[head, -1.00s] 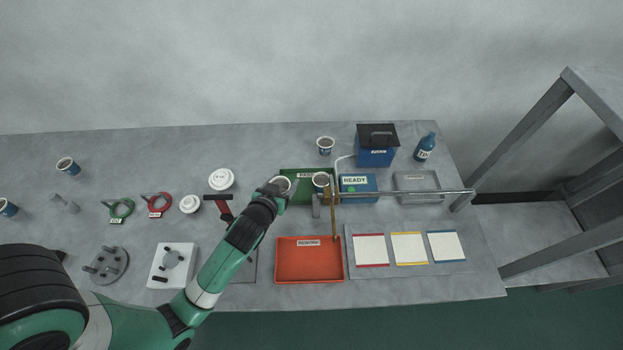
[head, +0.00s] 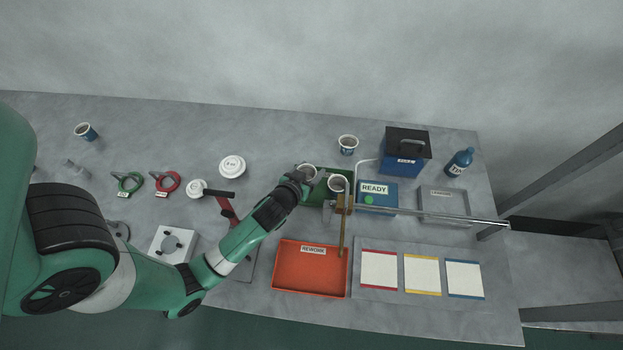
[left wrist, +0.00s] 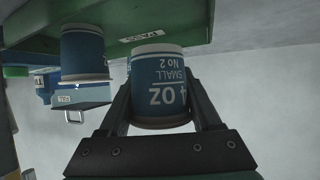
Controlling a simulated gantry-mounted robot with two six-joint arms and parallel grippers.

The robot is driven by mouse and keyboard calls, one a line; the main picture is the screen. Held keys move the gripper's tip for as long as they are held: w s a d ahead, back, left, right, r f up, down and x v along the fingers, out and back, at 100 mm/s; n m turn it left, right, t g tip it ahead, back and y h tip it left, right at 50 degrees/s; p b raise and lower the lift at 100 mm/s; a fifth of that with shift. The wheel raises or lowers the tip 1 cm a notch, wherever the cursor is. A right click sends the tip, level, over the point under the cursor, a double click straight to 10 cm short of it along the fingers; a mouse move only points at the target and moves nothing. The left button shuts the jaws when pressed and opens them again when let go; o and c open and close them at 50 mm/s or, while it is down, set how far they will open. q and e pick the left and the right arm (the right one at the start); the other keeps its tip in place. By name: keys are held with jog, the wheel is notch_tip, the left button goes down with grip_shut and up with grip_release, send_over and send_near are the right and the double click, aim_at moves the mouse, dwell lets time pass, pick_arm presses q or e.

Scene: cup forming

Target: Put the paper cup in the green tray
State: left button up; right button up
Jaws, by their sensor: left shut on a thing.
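My left gripper (head: 302,180) is shut on a blue-and-white paper cup (head: 307,171), at the left end of the green tray (head: 322,187). In the left wrist view, which is upside down, the held cup (left wrist: 158,82) sits between both fingers, its "4 OZ" print showing. The green tray (left wrist: 185,18) with its "PASS" label lies right by the cup; I cannot tell whether the cup touches the tray floor. A second paper cup (head: 338,184) stands at the tray's right part and also shows in the left wrist view (left wrist: 84,55). My right gripper is not in view.
A metal bar (head: 440,216) with a brass-coloured post (head: 343,228) runs close to the tray's front right. The blue READY box (head: 378,199) is on its right, the orange REWORK tray (head: 310,270) in front. Another cup (head: 348,144) stands behind.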

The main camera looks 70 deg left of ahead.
aim_at(311, 177)
pick_arm(q)
jog(key=shift+f+b, duration=0.85)
jog(key=shift+f, duration=0.95)
jog(key=shift+f, duration=0.15)
jog(key=o, duration=1.3)
jog(key=shift+r, duration=0.25)
jog(key=p+v, duration=0.2)
jog(key=v, duration=1)
